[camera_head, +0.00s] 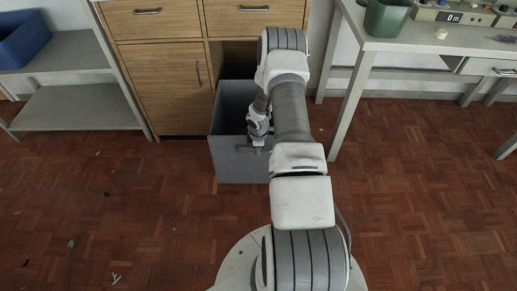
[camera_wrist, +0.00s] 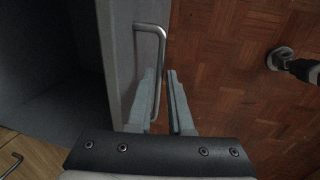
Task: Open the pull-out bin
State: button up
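The pull-out bin (camera_head: 236,165) is a deep grey box. It stands well out from the wooden cabinet (camera_head: 165,88), with its open top and dark inside showing. Its front panel (camera_wrist: 120,45) and bar handle (camera_wrist: 161,62) show in the wrist view. My gripper (camera_wrist: 165,75) is at the handle, one finger on the panel side of the bar and the other on the outer side. The fingers look closed on the bar. In the head view my gripper (camera_head: 257,143) is at the bin's front, partly hidden by my arm.
A grey shelf rack (camera_head: 80,108) holding a blue crate (camera_head: 22,40) stands left. A workbench (camera_head: 420,45) with a green pot (camera_head: 387,17) stands right, its leg near the bin. The parquet floor (camera_head: 130,220) before the bin is clear except for small scraps and my base.

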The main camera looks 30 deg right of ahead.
jog(key=shift+o, duration=1.4)
notch_tip(320, 180, up, 17)
jog(key=s+a+p, duration=0.2)
jog(key=p, duration=0.4)
jog(key=shift+s, duration=0.4)
jog(key=shift+r, duration=0.1)
jog(key=s+a+r+m+t+h, duration=0.1)
jog(key=s+a+r+m, duration=0.2)
jog(key=r, duration=1.1)
jog(key=a+r+m+t+h, duration=0.1)
jog(key=a+r+m, duration=0.3)
jog(key=r, duration=0.9)
jog(key=s+a+r+m+t+y, duration=0.1)
jog(key=s+a+r+m+y, duration=0.1)
jog(key=s+a+r, duration=0.55)
jog(key=s+a+r+m+t+y, duration=0.15)
jog(key=s+a+r, duration=0.35)
jog(key=s+a, duration=0.5)
notch_tip(320, 180, up, 18)
jog(key=s+d+p, duration=0.1)
jog(key=d+p, duration=0.1)
jog(key=p, duration=1.5)
jog(key=shift+f+m+g+p, duration=0.2)
jog(key=shift+m+g+p, duration=0.15)
jog(key=shift+p, duration=0.05)
